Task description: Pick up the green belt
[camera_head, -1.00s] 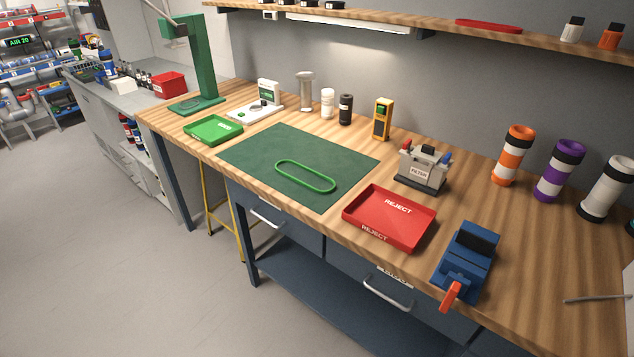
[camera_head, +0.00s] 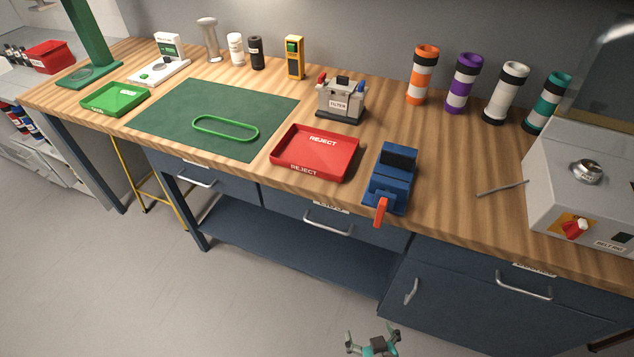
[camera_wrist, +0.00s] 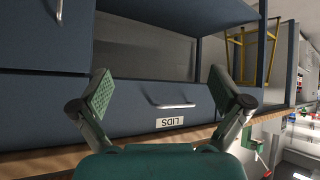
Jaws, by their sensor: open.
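The green belt (camera_head: 226,117) is a thin closed oval loop. It lies flat on the dark green mat (camera_head: 262,90) on the workbench, near the mat's front right part. My gripper (camera_head: 372,333) shows at the bottom of the head view, low in front of the bench and well apart from the belt. In the wrist view my gripper (camera_wrist: 165,92) has its two fingers spread wide with nothing between them. That view faces the drawer marked LIDS, and the belt is not in it.
A red reject tray (camera_head: 283,160) stands right of the mat, a green tray (camera_head: 90,104) left of it. A blue vise with an orange handle (camera_head: 381,211) sits at the front edge. A filter unit (camera_head: 341,103) stands behind. The bench's front edge (camera_head: 240,172) lies before the mat.

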